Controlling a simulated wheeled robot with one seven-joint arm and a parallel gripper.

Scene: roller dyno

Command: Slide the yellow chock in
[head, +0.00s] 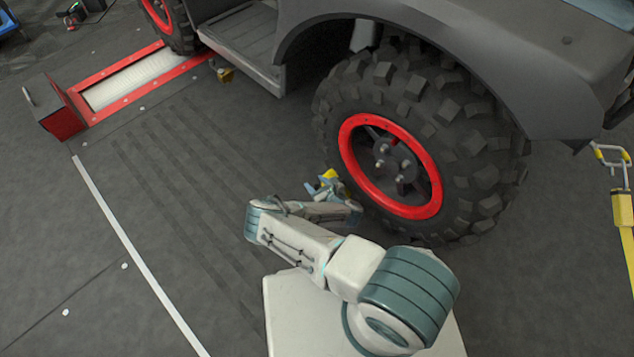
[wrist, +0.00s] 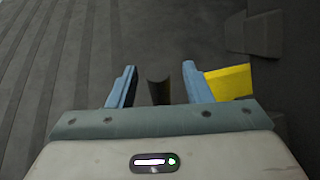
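The yellow chock (head: 328,175) shows as a small yellow patch beside the front tyre in the head view, partly hidden by my gripper (head: 322,188). In the wrist view the yellow chock (wrist: 230,82) sticks out to the right, beyond the right finger. My gripper (wrist: 158,80) is open there, its two blue fingers well apart. A dark upright piece (wrist: 158,91) stands between them, with gaps on both sides; I cannot tell whether it belongs to the chock. The front wheel (head: 391,166) has a red-edged rim and a knobbly tyre.
The dark vehicle body (head: 560,75) overhangs the wheel. A red-framed roller (head: 135,80) lies under the rear wheel at upper left, with a red box (head: 55,112) beside it. A yellow strap (head: 624,215) is at right. The ribbed floor (head: 190,190) left of my arm is clear.

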